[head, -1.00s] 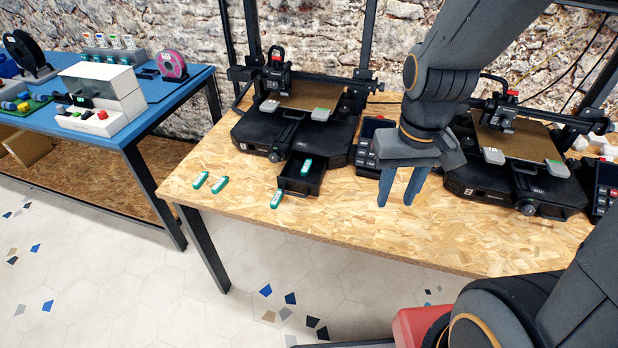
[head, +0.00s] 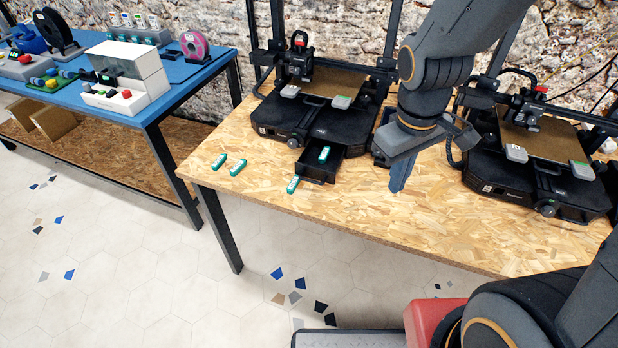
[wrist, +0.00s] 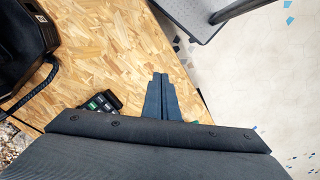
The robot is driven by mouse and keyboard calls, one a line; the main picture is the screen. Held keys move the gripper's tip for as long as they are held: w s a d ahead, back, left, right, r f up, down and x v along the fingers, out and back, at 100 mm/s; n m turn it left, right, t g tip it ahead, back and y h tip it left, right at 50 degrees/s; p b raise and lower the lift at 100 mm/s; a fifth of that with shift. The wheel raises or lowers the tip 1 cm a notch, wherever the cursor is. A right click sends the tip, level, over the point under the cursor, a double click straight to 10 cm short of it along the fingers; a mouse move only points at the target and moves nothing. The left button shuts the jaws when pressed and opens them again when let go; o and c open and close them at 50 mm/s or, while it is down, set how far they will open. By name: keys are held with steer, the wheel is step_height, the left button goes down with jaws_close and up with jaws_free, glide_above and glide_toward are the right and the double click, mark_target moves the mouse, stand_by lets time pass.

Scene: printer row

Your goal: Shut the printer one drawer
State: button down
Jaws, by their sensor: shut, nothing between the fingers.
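Printer one, the left black 3D printer (head: 318,105), stands on the wood-chip table in the head view. Its small black drawer (head: 318,168) sticks out at the front, with a green and white stick (head: 324,154) inside. Another green stick (head: 293,184) lies at the drawer's front left corner. My gripper (head: 397,187) points down to the right of the drawer, apart from it, above the table near the front. Its fingers are together and empty, also in the wrist view (wrist: 160,82).
Two more green sticks (head: 228,165) lie left of the drawer. The right printer (head: 535,165) stands right of my arm. The table (head: 440,215) is clear at front right. A blue table (head: 185,70) stands left.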

steer(key=w+a+f+n+t+p, duration=0.1)
steer(key=w+a+n, duration=0.1)
steer(key=a+n, duration=0.95)
steer(key=w+a+f+n+t+p, duration=0.1)
steer(key=a+f+n, duration=0.1)
steer(key=a+n, duration=1)
steer(key=d+f+n+b, duration=0.1)
steer(key=f, duration=0.2)
steer(key=w+d+f+n+b, duration=0.1)
steer(key=f, duration=0.2)
steer(key=w+d+f+n+b, duration=0.1)
steer(key=d+f, duration=0.1)
steer(key=f, duration=0.1)
steer(key=shift+w+d+f+h, duration=0.1)
steer(key=shift+w+f+h, duration=0.1)
steer(key=shift+w+h, duration=0.1)
steer(key=shift+w+d+r+p, duration=0.2)
steer(key=shift+w+p, duration=0.15)
steer(key=shift+w, duration=0.2)
steer(key=shift+w+d+r+p, duration=0.15)
steer(key=shift+w+p, duration=0.15)
steer(key=shift+w, duration=0.2)
steer(key=shift+w+d+p, duration=0.25)
steer(key=shift+w+p, duration=0.05)
steer(key=shift+w, duration=0.5)
steer(key=shift+w+r, duration=0.1)
